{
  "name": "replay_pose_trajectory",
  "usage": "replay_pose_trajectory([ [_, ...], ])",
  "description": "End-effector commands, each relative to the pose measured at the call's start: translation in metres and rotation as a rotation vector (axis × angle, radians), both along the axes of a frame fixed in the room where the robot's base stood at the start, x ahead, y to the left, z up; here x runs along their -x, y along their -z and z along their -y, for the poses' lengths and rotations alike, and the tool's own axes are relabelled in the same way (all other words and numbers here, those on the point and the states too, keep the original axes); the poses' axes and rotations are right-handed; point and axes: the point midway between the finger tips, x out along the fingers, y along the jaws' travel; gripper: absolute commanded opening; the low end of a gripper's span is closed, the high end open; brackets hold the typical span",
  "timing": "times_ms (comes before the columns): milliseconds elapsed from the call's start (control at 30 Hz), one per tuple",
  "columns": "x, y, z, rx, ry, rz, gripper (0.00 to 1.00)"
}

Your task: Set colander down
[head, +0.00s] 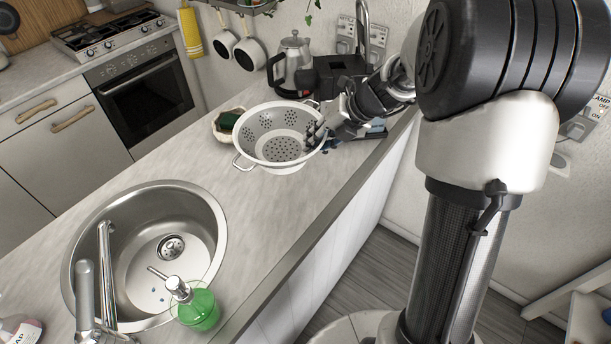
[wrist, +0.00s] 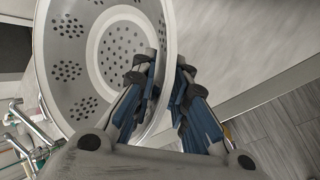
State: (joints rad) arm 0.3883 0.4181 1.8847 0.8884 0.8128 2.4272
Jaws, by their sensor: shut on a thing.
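The white colander (head: 268,128), with round holes and wire handles, is at the far part of the counter in the head view. My gripper (head: 318,133) is shut on its right rim. In the wrist view the colander (wrist: 75,50) fills the upper left, and its rim passes between the blue-padded fingers of my gripper (wrist: 165,85). The colander looks nearly level in the head view. Whether its base touches the counter (head: 225,195) or hangs just above it, I cannot tell.
A bowl with a green sponge (head: 228,121) sits close left of the colander. A kettle (head: 291,62) and a black appliance (head: 338,70) stand behind. The sink (head: 150,250) and green soap dispenser (head: 198,305) are nearer. Bare counter lies between sink and colander.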

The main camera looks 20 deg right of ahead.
Motion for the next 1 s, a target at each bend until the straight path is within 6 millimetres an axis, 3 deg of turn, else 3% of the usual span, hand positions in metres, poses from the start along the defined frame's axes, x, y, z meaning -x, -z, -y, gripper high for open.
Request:
replay_pose_trajectory([
  [33, 0.000, 0.020, 0.000, -0.002, 0.001, -0.001, 0.00],
  [200, 0.000, 0.056, -0.001, -0.001, -0.001, -0.001, 0.00],
  [500, 0.000, 0.077, 0.000, 0.000, -0.002, 0.001, 0.00],
  [800, 0.000, 0.126, 0.000, 0.000, -0.002, 0.000, 0.00],
  [1000, 0.000, 0.127, 0.000, 0.003, -0.004, 0.001, 0.00],
])
